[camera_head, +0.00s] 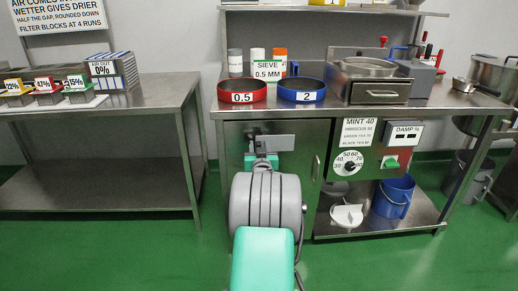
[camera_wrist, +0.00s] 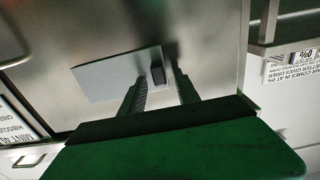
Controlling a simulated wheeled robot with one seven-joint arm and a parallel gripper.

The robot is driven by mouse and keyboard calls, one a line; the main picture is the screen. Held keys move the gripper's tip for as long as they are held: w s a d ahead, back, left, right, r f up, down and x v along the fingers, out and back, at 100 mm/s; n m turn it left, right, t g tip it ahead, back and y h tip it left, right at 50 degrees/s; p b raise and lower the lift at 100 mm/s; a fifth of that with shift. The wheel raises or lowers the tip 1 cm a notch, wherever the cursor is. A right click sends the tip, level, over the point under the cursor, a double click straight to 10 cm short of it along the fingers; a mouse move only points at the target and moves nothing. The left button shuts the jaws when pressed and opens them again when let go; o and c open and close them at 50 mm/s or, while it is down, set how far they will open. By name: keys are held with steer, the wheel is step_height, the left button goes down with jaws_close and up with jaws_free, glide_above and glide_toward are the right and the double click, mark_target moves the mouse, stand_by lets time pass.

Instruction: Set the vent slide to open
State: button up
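The vent slide looks to be the pale grey plate (camera_head: 283,142) on the front of the steel cabinet under the bench. It also shows in the wrist view (camera_wrist: 112,77), with a small dark knob (camera_wrist: 157,73) at its right end there. My gripper (camera_wrist: 160,78) is open at the plate, with one finger on each side of the knob and gaps showing between. I cannot tell whether a finger touches the knob. In the head view my gripper (camera_head: 262,158) covers the plate's left end and hides the knob. No open or shut marking is readable.
A panel with a dial (camera_head: 347,162) and a green switch (camera_head: 391,162) is right of the cabinet door handle (camera_head: 316,168). Red (camera_head: 242,91) and blue (camera_head: 301,91) sieves stand on the bench above. A blue bucket (camera_head: 393,196) is on the lower shelf.

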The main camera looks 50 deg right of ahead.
steer(key=shift+c, duration=0.6)
jaws_close()
stand_by(0.8)
